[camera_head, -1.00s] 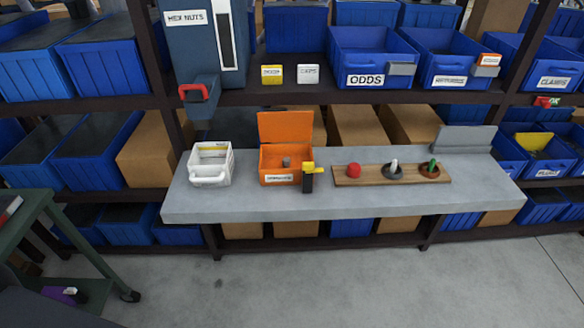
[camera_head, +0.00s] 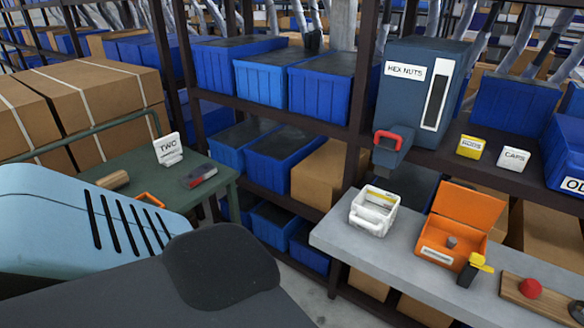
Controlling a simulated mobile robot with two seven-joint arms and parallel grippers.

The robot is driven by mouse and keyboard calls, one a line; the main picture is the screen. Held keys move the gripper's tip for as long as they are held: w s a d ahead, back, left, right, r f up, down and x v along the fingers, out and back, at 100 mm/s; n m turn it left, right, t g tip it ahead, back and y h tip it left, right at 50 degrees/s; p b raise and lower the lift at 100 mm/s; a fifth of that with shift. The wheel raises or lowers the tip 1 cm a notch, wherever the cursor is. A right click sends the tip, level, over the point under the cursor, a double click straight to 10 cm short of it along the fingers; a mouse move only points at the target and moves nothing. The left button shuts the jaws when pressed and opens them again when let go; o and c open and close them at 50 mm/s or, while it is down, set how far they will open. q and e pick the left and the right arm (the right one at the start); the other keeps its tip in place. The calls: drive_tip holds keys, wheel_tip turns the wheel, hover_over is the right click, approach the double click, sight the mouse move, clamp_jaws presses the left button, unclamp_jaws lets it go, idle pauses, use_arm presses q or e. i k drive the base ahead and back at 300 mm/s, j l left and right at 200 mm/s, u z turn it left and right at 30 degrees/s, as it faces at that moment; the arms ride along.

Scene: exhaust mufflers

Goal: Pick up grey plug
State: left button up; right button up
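A small grey piece, which looks like the grey plug (camera_head: 452,242), stands inside the open orange box (camera_head: 434,257) on the grey bench. The box has its lid raised at the back and a white label on its front, too small to read. Neither of my grippers is in view.
A white bin (camera_head: 373,226) stands left of the orange box. A black and yellow tool (camera_head: 467,276) is at the box's front right corner. A wooden board (camera_head: 560,303) with a red knob (camera_head: 530,288) lies farther right. A green cart (camera_head: 205,208) stands at left.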

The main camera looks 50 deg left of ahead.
sight(451, 243)
drive_tip(key=u, duration=2.35)
drive_tip(key=z, duration=1.9)
drive_tip(key=i+l+u, duration=0.2)
drive_tip(key=l, duration=0.2)
drive_tip(key=i+l+u, duration=0.2)
drive_tip(key=l, duration=0.25)
drive_tip(key=l+u, duration=0.2)
drive_tip(key=l, duration=0.2)
